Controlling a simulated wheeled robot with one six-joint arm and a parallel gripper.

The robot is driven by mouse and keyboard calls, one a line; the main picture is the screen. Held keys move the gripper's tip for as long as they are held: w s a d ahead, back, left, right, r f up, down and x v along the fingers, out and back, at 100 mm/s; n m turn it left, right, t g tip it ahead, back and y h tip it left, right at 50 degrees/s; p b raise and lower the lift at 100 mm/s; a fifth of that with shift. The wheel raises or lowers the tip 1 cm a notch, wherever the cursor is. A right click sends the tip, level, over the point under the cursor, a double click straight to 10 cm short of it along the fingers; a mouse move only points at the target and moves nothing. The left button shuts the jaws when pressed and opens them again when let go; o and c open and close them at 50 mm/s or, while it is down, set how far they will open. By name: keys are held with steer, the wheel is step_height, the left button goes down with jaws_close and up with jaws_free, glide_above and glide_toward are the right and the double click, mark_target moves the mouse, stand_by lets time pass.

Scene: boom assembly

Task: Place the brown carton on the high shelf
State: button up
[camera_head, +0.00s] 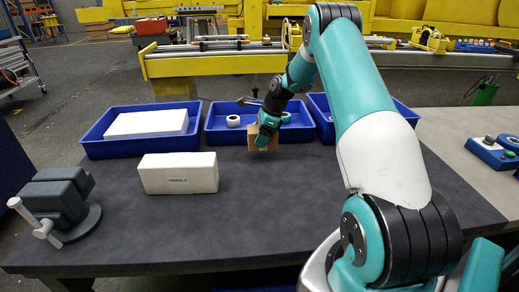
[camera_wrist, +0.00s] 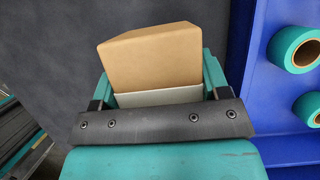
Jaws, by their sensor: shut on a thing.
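The brown carton (camera_wrist: 152,58) is a small plain box between the fingers of my gripper (camera_wrist: 158,88) in the wrist view. In the head view the carton (camera_head: 255,139) shows partly behind my gripper (camera_head: 265,140), at the rear middle of the dark table (camera_head: 285,215), just in front of the middle blue tray. My gripper is shut on the carton. I cannot tell whether the carton touches the table. I cannot make out a high shelf for certain in either view.
Blue trays line the back of the table: the left one (camera_head: 95,150) holds a white block, the middle one (camera_head: 215,134) rolls of tape. A white box (camera_head: 180,173) and a grey vise (camera_head: 58,203) stand at left. Yellow machinery (camera_head: 215,62) is behind. The front middle is clear.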

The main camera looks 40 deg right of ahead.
steer(key=shift+a+f, duration=0.1)
steer(key=shift+f, duration=2.75)
steer(key=shift+f, duration=0.15)
steer(key=o, duration=1.1)
